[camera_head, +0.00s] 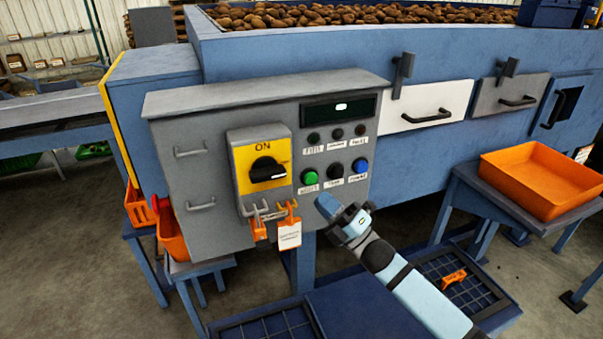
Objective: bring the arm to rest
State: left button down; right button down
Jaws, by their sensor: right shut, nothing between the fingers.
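My right arm comes in from the lower right. Its gripper (340,213) is shut and empty, just in front of the lower right part of the grey control box (220,225). It is below the blue button (360,166) and the black button (336,171), and I cannot tell whether it touches the box. A green button (309,177) sits to their left. The black rotary switch (267,169) on its yellow plate stands under the word ON. A small display (340,107) is lit. My left gripper is not in view.
Orange tags (289,232) hang from hooks under the switch. An orange tray (545,178) stands on a blue stand at the right. Orange baskets (172,232) are at the left. The blue grader hopper (300,52) holds potatoes behind the box. An orange piece (454,279) lies on a floor grate.

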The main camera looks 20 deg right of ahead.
jog(key=s+a+f+m+g+h+p, duration=0.2)
jog(key=s+a+f+m+g+h, duration=0.1)
jog(key=s+f+m, duration=0.4)
jog(key=s+a+f+m+g+h+p, duration=0.2)
jog(key=s+a+f+m+g+h, duration=0.1)
jog(key=s+f+m, duration=0.5)
jog(key=s+a+f+m+g+h+p, duration=0.2)
jog(key=s+a+f+m+g+h, duration=0.1)
jog(key=s+f+m, duration=0.4)
jog(key=s+f+g, duration=0.1)
jog(key=s, duration=0.1)
jog(key=shift+s+f+m, duration=0.25)
jog(key=shift+s+m, duration=0.05)
jog(key=shift+s, duration=0.1)
